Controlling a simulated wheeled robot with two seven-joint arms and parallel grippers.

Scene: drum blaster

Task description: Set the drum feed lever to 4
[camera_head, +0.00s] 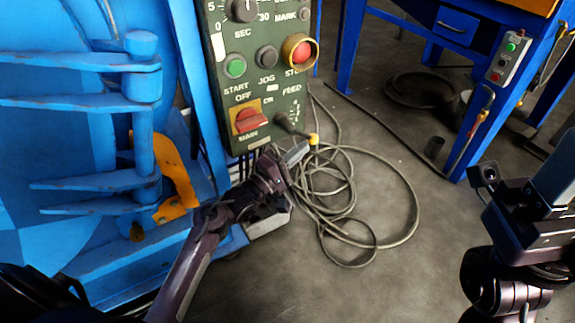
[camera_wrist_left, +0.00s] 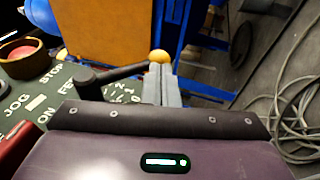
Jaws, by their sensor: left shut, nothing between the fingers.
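The feed lever is a black rod (camera_wrist_left: 120,73) on the green control panel (camera_head: 266,80), with a yellow knob (camera_head: 314,139) at its end. In the head view the lever slopes down to the right from its hub (camera_head: 283,119), below the FEED scale (camera_head: 294,110). The scale digits are too small to read for certain. My left gripper (camera_head: 303,150) is shut and empty, with its fingertips close by the knob. In the left wrist view the shut fingers (camera_wrist_left: 161,84) lie just in front of the knob (camera_wrist_left: 159,57); contact is unclear. My right gripper (camera_head: 487,180) is at the right edge.
The red main switch (camera_head: 250,120) and the red stop button (camera_head: 303,53) are on the same panel. A blue drum machine (camera_head: 80,140) stands at left. Grey cable (camera_head: 400,235) lies coiled on the floor. A blue bench (camera_head: 460,45) stands at the back right.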

